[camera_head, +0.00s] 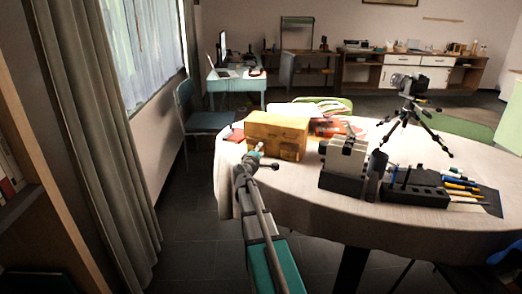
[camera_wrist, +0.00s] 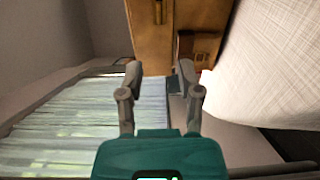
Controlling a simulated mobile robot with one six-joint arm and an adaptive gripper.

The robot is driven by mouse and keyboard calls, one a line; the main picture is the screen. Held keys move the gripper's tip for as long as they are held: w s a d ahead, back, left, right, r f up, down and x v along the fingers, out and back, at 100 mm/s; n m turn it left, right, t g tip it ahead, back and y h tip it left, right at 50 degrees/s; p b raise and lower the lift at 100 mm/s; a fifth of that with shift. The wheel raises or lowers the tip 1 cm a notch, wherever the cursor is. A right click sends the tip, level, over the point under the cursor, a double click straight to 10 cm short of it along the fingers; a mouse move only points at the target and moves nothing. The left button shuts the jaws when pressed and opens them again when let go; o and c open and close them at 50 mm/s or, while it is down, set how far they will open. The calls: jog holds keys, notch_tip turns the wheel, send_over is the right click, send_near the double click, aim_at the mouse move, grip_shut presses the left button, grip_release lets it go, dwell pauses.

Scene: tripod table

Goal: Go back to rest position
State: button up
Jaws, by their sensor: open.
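My gripper (camera_head: 265,158) is at the left edge of the round table, beside the front left of a wooden box. In the wrist view my gripper (camera_wrist: 160,80) has its two fingers spread apart with nothing between them. The table (camera_head: 300,192) has a pale cloth, and its cloth (camera_wrist: 265,75) also fills the right of the wrist view. The wooden box (camera_head: 262,131) stands on the table's left part and also shows in the wrist view (camera_wrist: 154,38). I cannot tell whether a finger touches the box.
A grey machine (camera_head: 347,155), a black tool holder (camera_head: 418,196) and a camera on a tripod (camera_head: 405,108) stand on the table. A curtain (camera_head: 95,120) hangs at left. A blue chair (camera_head: 205,122) and desk stand behind. Floor (camera_head: 190,230) is clear left of my arm.

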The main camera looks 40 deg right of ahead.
dwell(0.5)
jog(key=s+a+f+m+g+y, duration=0.35)
jog(key=s+a+f, duration=0.3)
jog(key=a, duration=0.35)
jog(key=s+a+f+m+g+y, duration=0.3)
jog(key=s+a+f+m+y, duration=0.15)
jog(key=a+f, duration=0.4)
jog(key=s+a+f+g+y, duration=0.1)
jog(key=s+a+g+y, duration=0.15)
jog(key=s+a, duration=0.6)
jog(key=s+a+f+g+y, duration=0.2)
jog(key=s+a+y, duration=0.2)
jog(key=a, duration=0.9)
notch_tip(320, 180, up, 23)
jog(key=p, duration=2.4)
jog(key=shift+d+r+n, duration=0.15)
jog(key=shift+d+n, duration=0.05)
jog(key=shift+n, duration=0.1)
